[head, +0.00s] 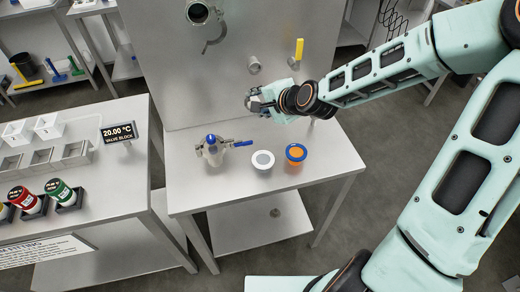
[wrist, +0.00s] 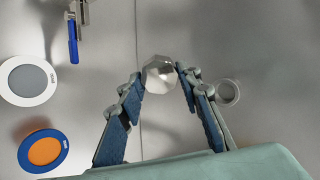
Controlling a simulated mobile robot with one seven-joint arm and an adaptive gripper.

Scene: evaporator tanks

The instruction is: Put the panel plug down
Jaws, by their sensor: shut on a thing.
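The panel plug (wrist: 160,73) is a shiny metal piece with a many-sided face, seen in the wrist view. My gripper (wrist: 159,76) is shut on it, with one blue-padded fingertip on each side. In the head view my gripper (head: 260,103) is in front of the steel panel (head: 225,95), above the back of the steel table (head: 210,188). The plug is small and hard to make out there. The plug appears held clear of the tabletop, though the exact gap cannot be told.
On the table stand a valve fitting with blue handles (head: 212,151), a white-rimmed round piece (head: 263,160) and a blue-and-orange one (head: 296,153). A pipe stub (head: 254,65) and a yellow-handled valve (head: 298,52) are on the panel. The table's right part is bare.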

